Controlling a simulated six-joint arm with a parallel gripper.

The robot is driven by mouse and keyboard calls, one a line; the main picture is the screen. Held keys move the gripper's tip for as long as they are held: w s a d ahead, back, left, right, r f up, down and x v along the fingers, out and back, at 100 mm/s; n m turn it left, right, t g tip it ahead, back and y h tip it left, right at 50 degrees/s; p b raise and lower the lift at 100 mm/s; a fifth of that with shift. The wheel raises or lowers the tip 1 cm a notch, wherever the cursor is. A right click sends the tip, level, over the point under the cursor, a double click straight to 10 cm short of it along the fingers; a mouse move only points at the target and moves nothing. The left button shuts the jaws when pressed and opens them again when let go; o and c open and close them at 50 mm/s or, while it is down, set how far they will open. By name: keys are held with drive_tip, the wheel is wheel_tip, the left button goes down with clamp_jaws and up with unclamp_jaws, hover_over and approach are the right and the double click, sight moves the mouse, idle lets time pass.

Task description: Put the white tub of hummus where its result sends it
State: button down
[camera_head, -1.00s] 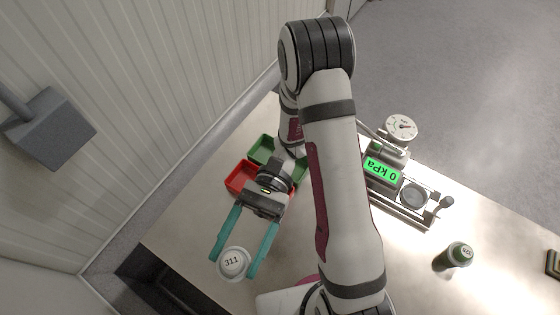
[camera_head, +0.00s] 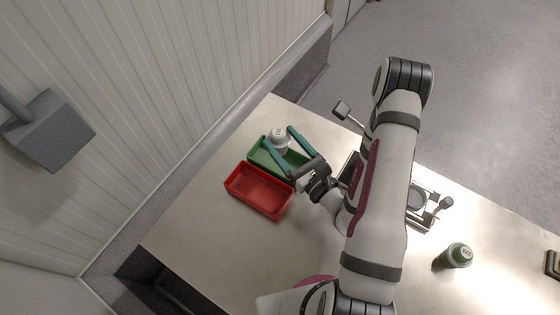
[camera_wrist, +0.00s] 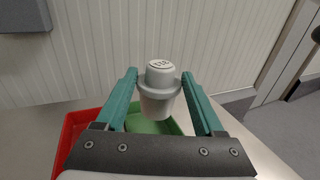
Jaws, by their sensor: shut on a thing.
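The white tub (camera_head: 280,141), with a dark number on its lid, is held between the teal fingers of my gripper (camera_head: 278,135). It also shows upright between the fingers in the wrist view (camera_wrist: 158,100). It is over the far end of the green tray (camera_head: 262,157); the wrist view shows the tray's green floor (camera_wrist: 150,126) below and behind it. The gap below the tub is hard to judge. The red tray (camera_head: 240,191) lies beside the green one and looks empty.
A press-like device (camera_head: 432,200) stands right of my arm; its display is hidden. A ribbed wall (camera_head: 160,100) runs along the left. The steel table is clear around the red tray.

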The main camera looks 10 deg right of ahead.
wheel_tip(320, 180, down, 7)
drive_tip(key=shift+r, duration=0.15)
unclamp_jaws()
